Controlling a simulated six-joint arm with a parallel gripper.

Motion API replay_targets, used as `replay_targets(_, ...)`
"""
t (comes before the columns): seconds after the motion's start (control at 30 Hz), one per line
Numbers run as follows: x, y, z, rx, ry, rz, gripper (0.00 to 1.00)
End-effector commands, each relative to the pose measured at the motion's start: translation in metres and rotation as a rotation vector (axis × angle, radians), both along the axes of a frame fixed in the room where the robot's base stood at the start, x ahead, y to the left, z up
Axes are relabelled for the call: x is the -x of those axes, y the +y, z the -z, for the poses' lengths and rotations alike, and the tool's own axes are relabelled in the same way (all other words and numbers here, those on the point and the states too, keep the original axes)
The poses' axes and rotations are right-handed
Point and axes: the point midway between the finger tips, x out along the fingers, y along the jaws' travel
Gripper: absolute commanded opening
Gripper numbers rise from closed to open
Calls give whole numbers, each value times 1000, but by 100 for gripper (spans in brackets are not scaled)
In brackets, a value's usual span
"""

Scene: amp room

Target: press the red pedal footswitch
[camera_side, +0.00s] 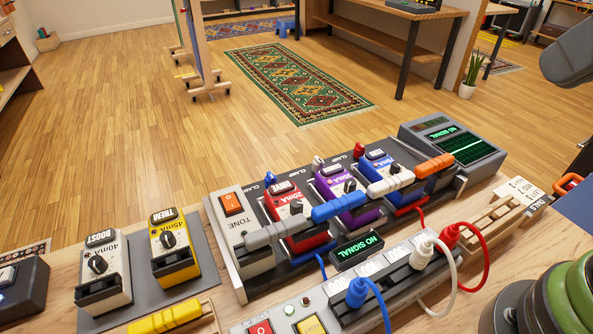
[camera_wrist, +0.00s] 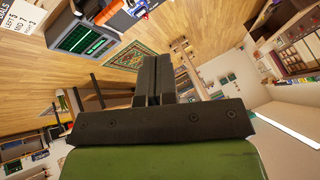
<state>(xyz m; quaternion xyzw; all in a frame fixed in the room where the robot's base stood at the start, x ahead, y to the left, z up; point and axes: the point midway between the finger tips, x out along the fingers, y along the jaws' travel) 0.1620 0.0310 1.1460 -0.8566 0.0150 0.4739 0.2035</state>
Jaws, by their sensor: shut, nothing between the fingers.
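The red pedal (camera_side: 286,203), marked 20mA with a black knob, stands on the dark pedalboard in the side view, left of the purple pedal (camera_side: 345,192). Its dark footswitch end faces the front and is partly hidden by the grey handle (camera_side: 270,235) and blue handle (camera_side: 338,207) across it. I cannot make out the red pedal in the wrist view. My gripper (camera_wrist: 152,62) shows in the wrist view, shut and empty, with its fingers pointing out over the room. In the side view my green arm is at the lower right, well away from the pedal.
A blue pedal (camera_side: 381,172) is right of the purple one. White (camera_side: 389,185) and orange (camera_side: 434,166) handles cross the board's front. A NO SIGNAL scope (camera_side: 461,143) stands at the right end. A power strip with plugs and cables (camera_side: 470,258) lies in front. Grey and yellow pedals (camera_side: 174,248) sit left.

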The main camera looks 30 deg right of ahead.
Motion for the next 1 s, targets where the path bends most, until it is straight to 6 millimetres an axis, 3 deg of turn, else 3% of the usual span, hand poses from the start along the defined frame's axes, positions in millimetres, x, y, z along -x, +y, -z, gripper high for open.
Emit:
replay_targets(0.2, -56, 20, -9, 49, 90, -71, 0)
replay_targets(0.37, -99, 43, -3, 96, 145, -119, 0)
replay_targets(0.57, -148, 84, 22, 166, 204, -178, 0)
replay_targets(0.7, -174, 116, 50, 218, 237, -215, 0)
replay_targets(1.0, -201, 165, 100, 299, 265, -265, 0)
